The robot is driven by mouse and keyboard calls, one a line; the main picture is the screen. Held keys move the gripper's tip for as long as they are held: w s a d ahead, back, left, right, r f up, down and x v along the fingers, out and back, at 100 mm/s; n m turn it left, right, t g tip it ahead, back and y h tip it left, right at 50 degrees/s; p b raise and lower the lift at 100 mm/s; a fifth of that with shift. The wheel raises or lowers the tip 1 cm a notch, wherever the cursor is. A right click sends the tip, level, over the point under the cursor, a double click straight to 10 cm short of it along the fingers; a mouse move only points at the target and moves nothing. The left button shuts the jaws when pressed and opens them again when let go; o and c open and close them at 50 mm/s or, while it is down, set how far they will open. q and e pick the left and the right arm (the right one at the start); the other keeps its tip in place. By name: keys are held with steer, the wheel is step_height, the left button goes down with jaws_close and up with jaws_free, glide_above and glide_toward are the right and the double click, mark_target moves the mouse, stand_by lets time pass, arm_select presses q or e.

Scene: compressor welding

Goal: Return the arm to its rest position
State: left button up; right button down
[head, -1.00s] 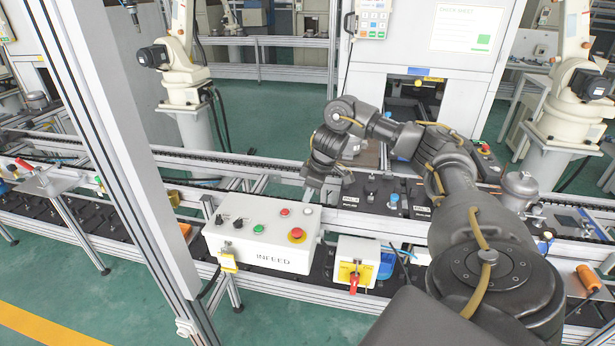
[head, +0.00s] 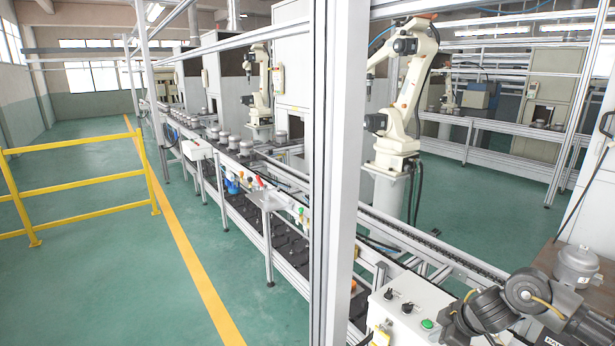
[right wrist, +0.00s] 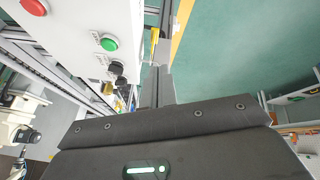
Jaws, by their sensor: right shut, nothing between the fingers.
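My right arm comes in at the lower right of the head view, dark and jointed. Its gripper (head: 453,332) is low in the picture, close to the white control box (head: 372,318), and is partly hard to make out. In the right wrist view the dark gripper housing fills the bottom, and the narrow fingers (right wrist: 160,88) are together with nothing between them. The white box panel (right wrist: 75,38) is beside them, with a red button (right wrist: 33,6), a green button (right wrist: 109,44) and black knobs. I cannot tell the exact gap to the box. My left gripper is not in view.
An aluminium post (head: 337,150) stands upright in front of the conveyor line. A grey compressor (head: 575,266) is near my arm at the right. A white robot (head: 397,150) stands behind the line. Yellow railing (head: 75,187) and open green floor are at the left.

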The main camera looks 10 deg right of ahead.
steer(key=s+a+f+t+y, duration=0.1)
steer(key=s+a+f+t, duration=0.2)
steer(key=a, duration=0.7)
steer(key=s+a+f, duration=0.3)
steer(key=s+a, duration=0.1)
steer(key=a, duration=0.5)
steer(key=s+d+f+m+g+h, duration=0.2)
steer(key=s+d+m, duration=0.15)
steer(key=s, duration=0.85)
steer(key=s+d+f+m+g+h, duration=0.25)
steer(key=s+m, duration=0.25)
steer(key=s, duration=0.7)
step_height(320, 180, down, 32)
steer(key=s+f+g+b, duration=0.1)
steer(key=s+g+b, duration=0.15)
steer(key=b, duration=0.45)
steer(key=s+d+f+b, duration=0.1)
steer(key=s+f+b, duration=0.2)
steer(key=s+f, duration=0.5)
steer(key=s+d+f+b, duration=0.1)
steer(key=s+f+b, duration=0.1)
steer(key=s+f, duration=0.6)
step_height(320, 180, down, 5)
steer(key=shift+s+d+r+y+b, duration=0.15)
steer(key=shift+d+y+b, duration=0.2)
steer(key=shift+b, duration=0.05)
